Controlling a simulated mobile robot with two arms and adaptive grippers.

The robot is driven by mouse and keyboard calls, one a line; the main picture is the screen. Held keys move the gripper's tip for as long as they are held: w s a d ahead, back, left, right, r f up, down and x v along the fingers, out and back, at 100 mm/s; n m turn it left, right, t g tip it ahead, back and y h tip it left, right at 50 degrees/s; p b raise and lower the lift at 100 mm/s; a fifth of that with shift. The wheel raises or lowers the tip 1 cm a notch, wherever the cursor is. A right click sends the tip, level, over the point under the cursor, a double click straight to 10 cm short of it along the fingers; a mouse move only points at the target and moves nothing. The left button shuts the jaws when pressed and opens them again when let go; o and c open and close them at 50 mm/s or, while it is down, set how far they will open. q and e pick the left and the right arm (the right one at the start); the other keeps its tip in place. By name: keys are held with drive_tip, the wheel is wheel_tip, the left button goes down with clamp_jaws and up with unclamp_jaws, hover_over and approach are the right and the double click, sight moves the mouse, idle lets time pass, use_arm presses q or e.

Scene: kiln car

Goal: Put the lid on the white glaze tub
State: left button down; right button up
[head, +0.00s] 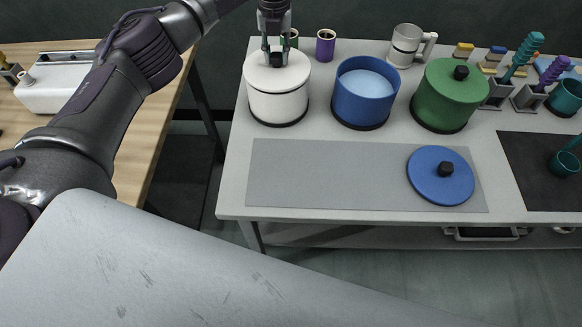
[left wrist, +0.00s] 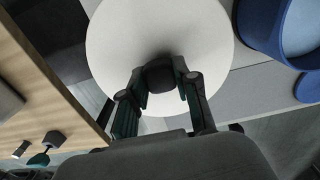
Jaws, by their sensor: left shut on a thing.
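The white glaze tub (head: 277,107) stands at the back left of the table, and its white lid (head: 290,73) sits on top of it. The lid also fills the upper middle of the left wrist view (left wrist: 205,35). My left gripper (head: 276,56) is above the lid, shut on its black knob (left wrist: 160,75). In the head view the lid looks level and in line with the tub; I cannot tell whether it is fully seated. The tub's inside is hidden by the lid. My right gripper is not in view.
An open blue tub (head: 361,106) stands close on the right, then a lidded green tub (head: 440,100). A blue lid (head: 437,191) lies on the grey mat (head: 320,175). Green and purple small pots (head: 325,47) and a mug (head: 404,47) stand behind.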

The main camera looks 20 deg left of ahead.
use_arm(q)
drive_tip(key=shift+f, duration=0.6)
idle(0.4)
drive_tip(key=c, duration=0.8)
unclamp_jaws()
drive_tip(key=shift+o, duration=0.2)
drive_tip(key=shift+r, duration=0.2)
drive_tip(key=shift+r+p, duration=2.5)
drive_tip(key=shift+r, duration=1.35)
drive_tip(key=shift+r, duration=0.1)
wheel_tip(320, 180, up, 12)
